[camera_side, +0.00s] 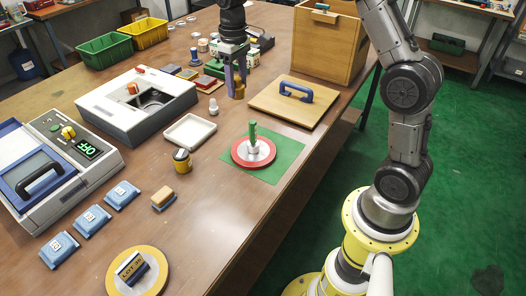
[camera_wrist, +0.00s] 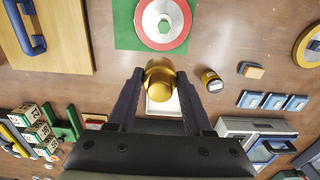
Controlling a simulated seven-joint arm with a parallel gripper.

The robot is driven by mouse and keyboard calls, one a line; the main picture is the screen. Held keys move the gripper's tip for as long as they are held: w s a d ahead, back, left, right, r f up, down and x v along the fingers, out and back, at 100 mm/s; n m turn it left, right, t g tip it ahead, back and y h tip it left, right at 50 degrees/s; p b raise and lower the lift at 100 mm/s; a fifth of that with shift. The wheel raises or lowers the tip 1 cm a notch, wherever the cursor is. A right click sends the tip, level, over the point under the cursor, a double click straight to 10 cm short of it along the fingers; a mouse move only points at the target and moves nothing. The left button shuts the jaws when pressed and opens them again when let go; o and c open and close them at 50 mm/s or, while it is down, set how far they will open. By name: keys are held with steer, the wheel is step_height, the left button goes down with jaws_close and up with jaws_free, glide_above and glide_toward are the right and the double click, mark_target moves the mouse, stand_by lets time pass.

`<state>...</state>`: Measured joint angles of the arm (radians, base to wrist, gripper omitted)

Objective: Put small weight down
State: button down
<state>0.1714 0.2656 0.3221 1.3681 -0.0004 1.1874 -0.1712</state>
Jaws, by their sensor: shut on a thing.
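My gripper (camera_side: 236,88) is above the table at the back middle, its fingers pointing down. In the wrist view the gripper (camera_wrist: 158,88) is shut on a brass-coloured weight (camera_wrist: 160,76), which sits between the fingertips. In the side view the fingers largely hide the weight (camera_side: 239,91). I cannot tell how far it is above the table.
A white tray (camera_side: 190,131), a red-and-white disc (camera_side: 240,158) on a green mat (camera_side: 284,160) and a yellow-black jar (camera_side: 181,162) stand nearer the camera. A wooden board with blue handle (camera_side: 283,108) lies right of the gripper. Small items crowd behind it.

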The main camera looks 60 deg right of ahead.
steer(key=s, duration=2.6)
steer(key=w+d+f, duration=0.1)
steer(key=w+f, duration=0.3)
steer(key=f, duration=0.1)
steer(key=w+d+f, duration=0.2)
steer(key=w+f, duration=0.2)
steer(key=f, duration=0.1)
steer(key=w+d+f, duration=0.2)
steer(key=w+f, duration=0.2)
steer(key=f, duration=0.1)
steer(key=shift+w+f, duration=0.15)
steer(key=shift+w, duration=0.25)
steer(key=shift+w+d+f, duration=0.1)
steer(key=shift+w+f, duration=0.1)
steer(key=shift+f, duration=1.55)
steer(key=shift+f, duration=0.2)
steer(key=shift+c, duration=1.5)
jaws_free()
